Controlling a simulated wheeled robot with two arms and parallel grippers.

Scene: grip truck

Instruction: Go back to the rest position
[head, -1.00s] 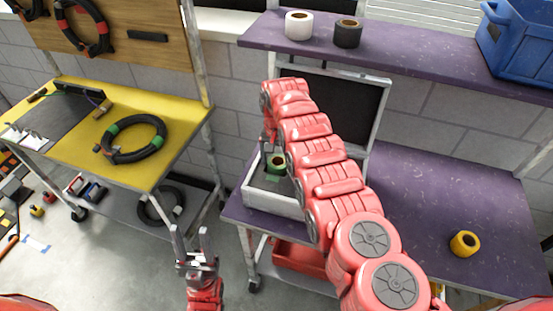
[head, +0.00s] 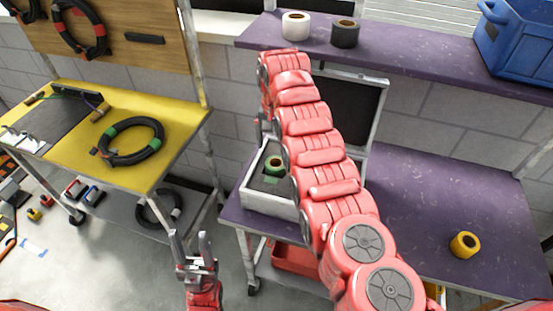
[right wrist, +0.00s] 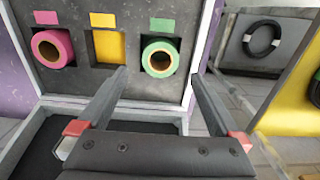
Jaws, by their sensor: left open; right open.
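My right arm reaches across to an open case (head: 268,203) on the purple table. My right gripper (right wrist: 160,78) is open and empty above the case; in the head view it is mostly hidden behind its arm. The right wrist view shows a pink tape roll (right wrist: 52,48) and a green tape roll (right wrist: 160,58) in slots. Between them is an empty slot with a yellow label (right wrist: 109,46). The green roll also shows in the head view (head: 274,166). My left gripper (head: 188,240) is open and empty, low in front of the carts.
A yellow tape roll (head: 464,244) lies on the purple table (head: 430,215). White (head: 295,25) and black (head: 345,32) rolls and a blue crate (head: 520,40) stand on the upper shelf. A yellow cart (head: 75,150) carries a black cable ring (head: 132,141).

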